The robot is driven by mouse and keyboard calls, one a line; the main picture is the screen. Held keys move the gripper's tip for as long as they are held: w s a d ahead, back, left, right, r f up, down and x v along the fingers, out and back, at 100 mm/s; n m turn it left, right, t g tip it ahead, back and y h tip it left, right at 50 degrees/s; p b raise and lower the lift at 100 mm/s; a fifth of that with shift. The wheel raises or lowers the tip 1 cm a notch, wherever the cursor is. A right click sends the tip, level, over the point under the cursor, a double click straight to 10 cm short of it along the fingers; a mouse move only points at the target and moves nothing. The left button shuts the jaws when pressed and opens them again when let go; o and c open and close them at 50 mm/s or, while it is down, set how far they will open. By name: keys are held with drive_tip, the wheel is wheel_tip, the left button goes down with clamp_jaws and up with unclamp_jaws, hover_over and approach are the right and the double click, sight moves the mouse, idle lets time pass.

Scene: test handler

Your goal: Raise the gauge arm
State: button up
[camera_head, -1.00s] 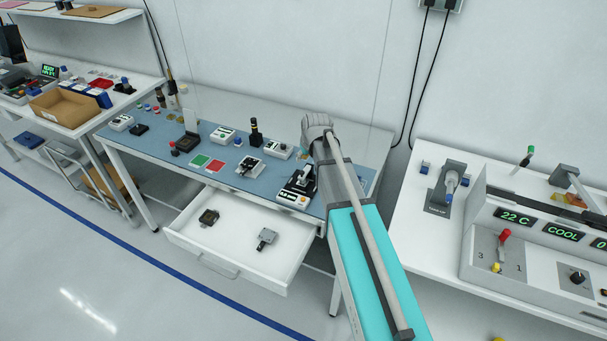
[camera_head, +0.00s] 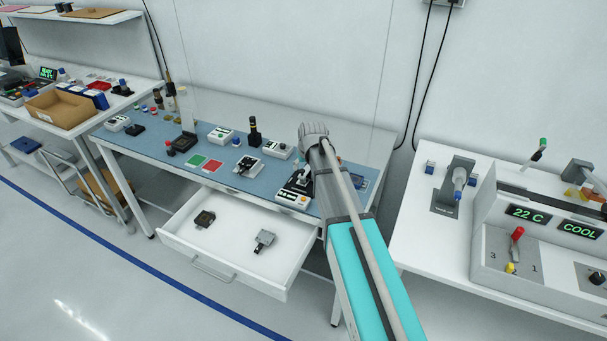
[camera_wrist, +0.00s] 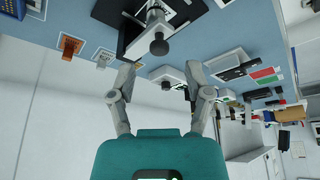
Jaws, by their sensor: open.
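A small device with a black base, a lever-like metal arm and a white front panel (camera_head: 294,199) stands at the front right of the blue-topped bench. I take it for the gauge, but its label is unreadable. In the wrist view a similar device with a black base (camera_wrist: 135,38) and a round black knob (camera_wrist: 159,47) shows at the top, beyond my fingers. My gripper (camera_wrist: 160,72) is open, with nothing held between its fingers, and apart from that device. In the head view my own arm hides the gripper and part of the bench.
An open white drawer (camera_head: 203,257) juts out below the blue bench top (camera_head: 215,181). Several small devices and a black upright post (camera_head: 254,133) stand on it. On the right, a white table carries a grey fixture (camera_head: 457,178) and a panel box (camera_head: 500,262).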

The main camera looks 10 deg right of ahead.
sight(302, 171)
drive_tip(key=shift+b+x, duration=1.25)
drive_tip(key=shift+x, duration=0.4)
drive_tip(key=shift+c, duration=0.2)
clamp_jaws()
